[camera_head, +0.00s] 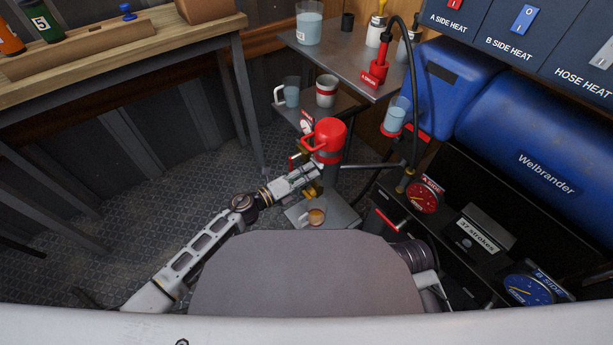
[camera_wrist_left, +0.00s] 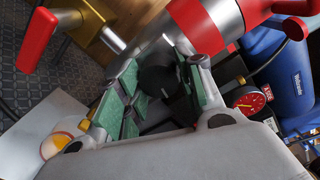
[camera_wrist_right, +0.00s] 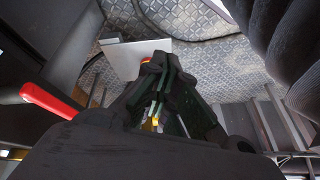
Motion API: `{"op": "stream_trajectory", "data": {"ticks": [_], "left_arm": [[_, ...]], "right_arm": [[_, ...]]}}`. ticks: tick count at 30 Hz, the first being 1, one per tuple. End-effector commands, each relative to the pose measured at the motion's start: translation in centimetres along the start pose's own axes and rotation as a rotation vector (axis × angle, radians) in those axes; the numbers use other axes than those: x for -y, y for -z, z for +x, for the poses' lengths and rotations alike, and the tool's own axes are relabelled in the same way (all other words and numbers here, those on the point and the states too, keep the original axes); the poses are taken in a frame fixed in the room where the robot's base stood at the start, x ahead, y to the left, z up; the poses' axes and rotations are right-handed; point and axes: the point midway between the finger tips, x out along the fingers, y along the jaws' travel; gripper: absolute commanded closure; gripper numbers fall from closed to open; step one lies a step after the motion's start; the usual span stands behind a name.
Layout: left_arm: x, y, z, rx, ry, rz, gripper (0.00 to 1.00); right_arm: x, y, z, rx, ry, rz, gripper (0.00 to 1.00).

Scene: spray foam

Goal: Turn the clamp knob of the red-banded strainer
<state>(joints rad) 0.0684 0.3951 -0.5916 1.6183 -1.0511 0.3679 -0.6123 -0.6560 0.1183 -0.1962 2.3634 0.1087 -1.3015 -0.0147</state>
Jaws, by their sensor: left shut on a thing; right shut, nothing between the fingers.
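The strainer (camera_wrist_left: 205,20) with a red band shows at the top of the left wrist view, a silver cylinder tilted in the picture. In the head view its grey body with the red band (camera_head: 328,158) stands under a red top. A round black clamp knob (camera_wrist_left: 158,80) sits between the green pads of my left gripper (camera_wrist_left: 155,88), which is shut on it. In the head view my left gripper (camera_head: 314,182) is against the strainer's lower part, and the knob is hidden there. My right gripper (camera_wrist_right: 158,68) is shut and empty, away from the strainer.
A red-handled valve lever (camera_wrist_left: 37,40) is close beside my left gripper. A low grey plate with an orange-and-white cup (camera_head: 316,216) lies below. A grey shelf (camera_head: 345,62) with cups and a red-topped pump stands behind. Blue tanks (camera_head: 530,130) and gauges crowd the right.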

Motion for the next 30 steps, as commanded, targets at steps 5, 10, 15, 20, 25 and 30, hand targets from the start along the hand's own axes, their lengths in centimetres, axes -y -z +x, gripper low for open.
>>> {"op": "stream_trajectory", "data": {"ticks": [5, 10, 15, 20, 25, 30], "left_arm": [[-0.2, 0.3, 0.0, 0.005, -0.002, 0.139, 0.87], [-0.2, 0.3, 0.0, 0.009, -0.003, 0.235, 0.87], [-0.2, 0.3, 0.0, 0.012, -0.004, 0.288, 0.87], [-0.1, 0.3, 0.0, 0.012, -0.004, 0.305, 0.87], [-0.1, 0.3, 0.0, 0.012, -0.004, 0.307, 0.87], [-0.1, 0.3, 0.0, 0.012, -0.005, 0.307, 0.6]], "right_arm": [[0.2, -0.4, 2.0, -0.032, 0.018, 0.011, 1.0], [0.3, -0.6, 3.2, -0.057, 0.032, 0.019, 1.0], [0.4, -0.7, 3.9, -0.072, 0.038, 0.024, 1.0], [0.4, -0.7, 4.0, -0.077, 0.04, 0.026, 1.0], [0.4, -0.7, 4.0, -0.077, 0.04, 0.026, 1.0], [0.4, -0.7, 4.0, -0.077, 0.039, 0.026, 1.0]]}}
